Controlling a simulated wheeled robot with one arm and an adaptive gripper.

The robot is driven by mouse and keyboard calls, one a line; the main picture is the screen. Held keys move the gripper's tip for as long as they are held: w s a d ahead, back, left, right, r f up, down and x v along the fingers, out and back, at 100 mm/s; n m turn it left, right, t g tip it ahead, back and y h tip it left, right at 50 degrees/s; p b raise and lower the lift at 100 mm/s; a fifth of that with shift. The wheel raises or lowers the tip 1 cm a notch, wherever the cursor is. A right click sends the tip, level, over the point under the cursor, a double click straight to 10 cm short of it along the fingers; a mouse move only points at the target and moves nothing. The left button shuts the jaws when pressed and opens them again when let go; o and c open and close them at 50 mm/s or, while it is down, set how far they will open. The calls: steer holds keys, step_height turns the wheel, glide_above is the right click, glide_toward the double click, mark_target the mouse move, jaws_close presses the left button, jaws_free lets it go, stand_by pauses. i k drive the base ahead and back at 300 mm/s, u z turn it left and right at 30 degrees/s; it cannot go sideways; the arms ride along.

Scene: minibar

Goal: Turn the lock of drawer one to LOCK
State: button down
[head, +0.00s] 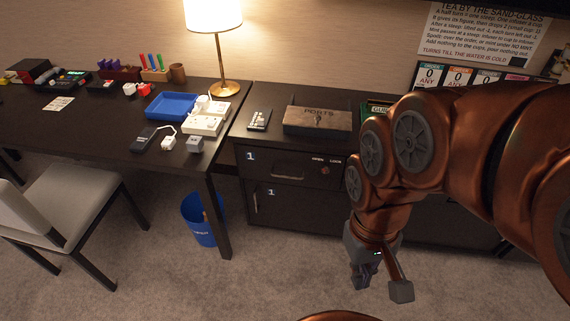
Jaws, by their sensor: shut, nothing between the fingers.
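Drawer one (285,172) is a dark drawer front marked 1 at its left, and it looks closed. Its lock (325,170) is a small round knob at the right of the front, under small OPEN and LOCK labels. The knob is too small to tell which way it points. A handle shows at the middle of the drawer front. My gripper (361,282) hangs low in front of the cabinet, to the right of and below the lock. It is shut and empty, apart from the drawer and pointing down at the carpet.
Below the drawer is a cabinet door (290,208), also marked 1. A blue bin (202,222) and a chair (75,205) stand at left. Carpet before the cabinet is clear.

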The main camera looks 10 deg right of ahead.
mark_target(325, 169)
steer(key=u, duration=1.15)
steer(key=k, duration=0.5)
steer(key=z, duration=0.5)
